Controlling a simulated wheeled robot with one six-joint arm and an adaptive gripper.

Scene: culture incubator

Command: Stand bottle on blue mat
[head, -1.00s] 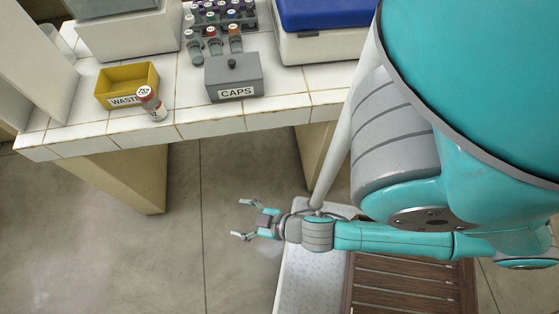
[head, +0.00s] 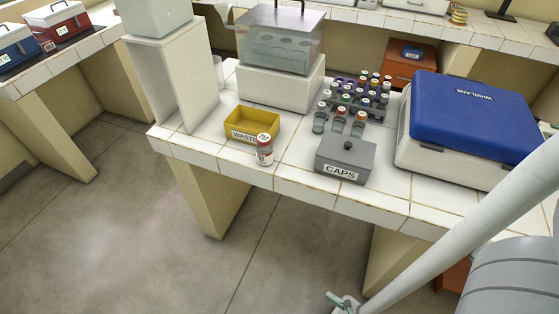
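Several other capped bottles stand in and before a rack (head: 357,102) behind the grey box. I cannot make out a blue mat. Part of my gripper (head: 343,302) shows at the bottom edge, low and in front of the bench, well apart from the bottle. Most of it is cut off, so its opening does not show.
A grey CAPS box (head: 345,160) stands right of the bottle. A blue-lidded machine (head: 472,115) fills the bench's right side. A second bench at left holds a blue box (head: 17,50) and a red box (head: 62,27). Open floor lies between the benches.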

